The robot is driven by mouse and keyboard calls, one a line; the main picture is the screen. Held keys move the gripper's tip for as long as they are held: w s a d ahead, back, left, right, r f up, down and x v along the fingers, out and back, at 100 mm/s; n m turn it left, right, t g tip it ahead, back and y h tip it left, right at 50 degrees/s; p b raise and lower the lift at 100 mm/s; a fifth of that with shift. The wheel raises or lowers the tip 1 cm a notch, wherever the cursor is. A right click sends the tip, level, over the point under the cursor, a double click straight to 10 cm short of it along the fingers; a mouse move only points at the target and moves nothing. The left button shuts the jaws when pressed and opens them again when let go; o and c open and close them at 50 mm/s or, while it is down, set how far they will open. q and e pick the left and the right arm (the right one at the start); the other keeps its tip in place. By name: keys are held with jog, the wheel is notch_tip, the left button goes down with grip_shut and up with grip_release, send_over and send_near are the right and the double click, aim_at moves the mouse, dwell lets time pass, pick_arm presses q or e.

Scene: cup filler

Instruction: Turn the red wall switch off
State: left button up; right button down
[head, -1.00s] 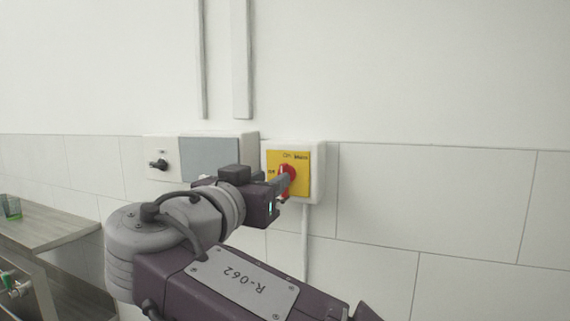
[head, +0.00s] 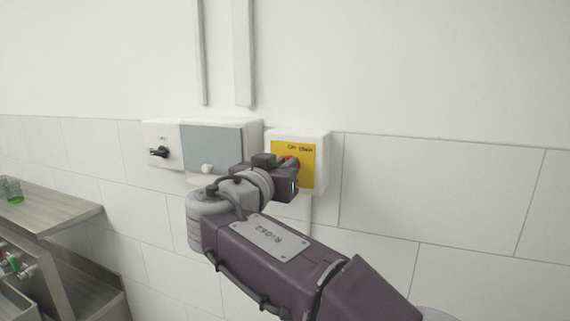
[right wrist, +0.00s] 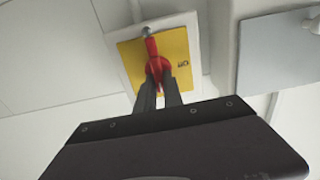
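The red wall switch (right wrist: 155,60) is a red rotary handle on a yellow plate (head: 310,168) in a white box on the tiled wall. In the head view only a small red part (head: 291,160) shows behind my right gripper (head: 290,166). In the right wrist view, the two dark fingers (right wrist: 158,76) reach the handle, close together, with red between their tips. They look shut on it. The handle lies nearly upright in that view, and lettering shows to its right on the plate. My left gripper is not in view.
Left of the switch are a grey-fronted box (head: 208,146) and a white box with a black knob (head: 158,152). Conduits (head: 242,60) run up the wall. A counter (head: 45,208) with green glasses (head: 12,189) stands at the left. The wall to the right is bare.

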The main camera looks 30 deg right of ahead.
dwell(0.3)
jog(key=n+b, duration=0.1)
jog(key=n, duration=0.5)
jog(key=n+b, duration=0.2)
jog(key=n, duration=0.4)
jog(key=w+f+n+b, duration=0.1)
jog(key=n+b, duration=0.1)
jog(key=n, duration=0.3)
jog(key=shift+a+n, duration=0.4)
jog(key=shift+f, duration=0.15)
dwell(0.4)
jog(key=c, duration=1.5)
grip_release()
jog(key=shift+o, duration=0.2)
jog(key=shift+a, duration=0.15)
